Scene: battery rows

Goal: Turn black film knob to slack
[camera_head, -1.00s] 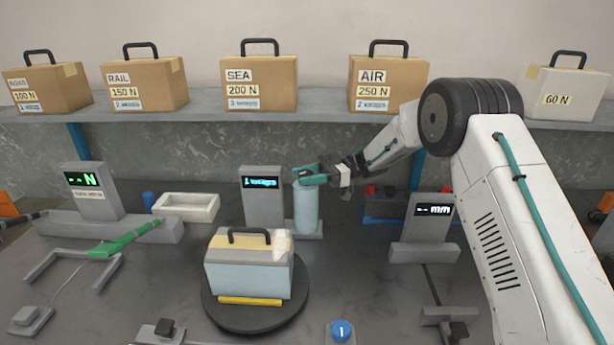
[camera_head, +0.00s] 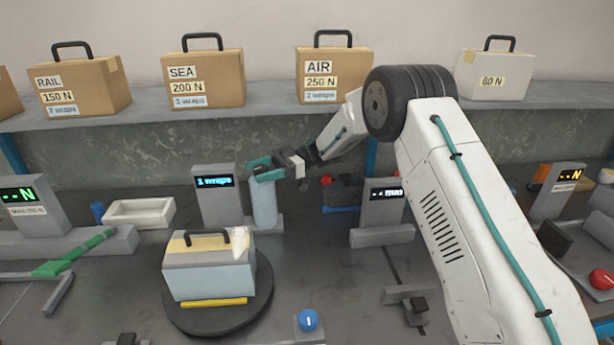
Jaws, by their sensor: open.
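The pale blue film roll (camera_head: 264,206) stands upright beside the grey post with the "1 wraps" display (camera_head: 215,181). My gripper (camera_head: 262,169) is at the roll's top, its teal fingers apart. No black knob shows clearly on the roll; the fingers cover its top, and I cannot tell whether they touch anything there. A case (camera_head: 209,270) with a yellow and white top and black handle sits on the dark turntable (camera_head: 262,302), its pale blue sides apparently wrapped in film.
A white tray (camera_head: 140,213) and a grey "mm" display stand (camera_head: 384,212) flank the roll. A blue button (camera_head: 308,320) is in front. Labelled cases, such as the AIR case (camera_head: 333,76), line the shelf (camera_head: 420,107). A red button (camera_head: 602,279) is at right.

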